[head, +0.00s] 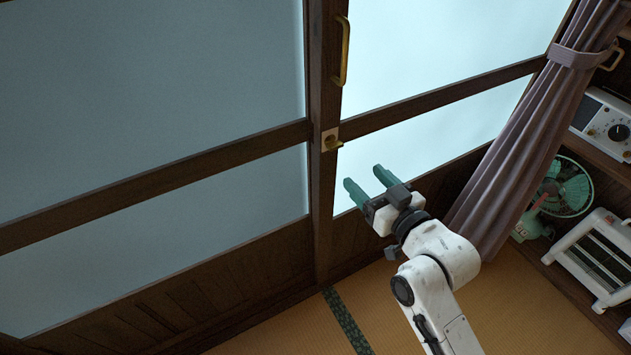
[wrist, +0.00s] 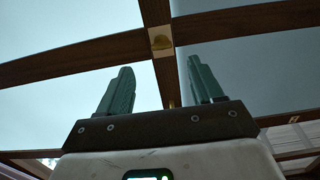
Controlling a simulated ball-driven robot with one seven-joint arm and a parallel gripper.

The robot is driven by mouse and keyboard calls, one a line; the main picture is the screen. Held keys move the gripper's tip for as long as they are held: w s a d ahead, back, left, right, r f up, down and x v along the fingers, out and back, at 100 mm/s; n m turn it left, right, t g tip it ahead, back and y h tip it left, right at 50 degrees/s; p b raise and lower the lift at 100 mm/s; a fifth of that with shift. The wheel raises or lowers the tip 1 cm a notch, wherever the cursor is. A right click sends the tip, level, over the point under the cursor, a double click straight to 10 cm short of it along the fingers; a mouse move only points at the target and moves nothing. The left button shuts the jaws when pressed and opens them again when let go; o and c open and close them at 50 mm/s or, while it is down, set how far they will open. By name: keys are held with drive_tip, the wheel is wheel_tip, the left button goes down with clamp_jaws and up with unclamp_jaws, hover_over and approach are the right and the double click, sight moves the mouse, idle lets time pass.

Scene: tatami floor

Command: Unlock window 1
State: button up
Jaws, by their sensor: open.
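The window (head: 420,60) is a wooden-framed sliding pair with pale panes. A small brass lock (head: 333,140) on a light plate sits on the middle stile where the crossbars meet. A brass handle (head: 342,50) is above it on the same stile. My gripper (head: 364,180) is open and empty, below and right of the lock, apart from it. In the wrist view, the lock (wrist: 160,42) shows ahead, beyond and between the two green fingers (wrist: 155,85). Whether the lock's catch is turned is too small to tell.
A tied purple curtain (head: 540,130) hangs right of the window. Shelves at the right hold a radio (head: 603,122); a green fan (head: 565,188) and a white heater (head: 598,255) stand lower. The tatami floor (head: 280,325) below the window is clear.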

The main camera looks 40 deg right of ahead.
sight(338, 147)
drive_tip(key=shift+t, duration=0.4)
drive_tip(key=x, duration=1)
drive_tip(key=shift+w+r, duration=0.3)
drive_tip(key=shift+w, duration=0.05)
drive_tip(key=c, duration=1.1)
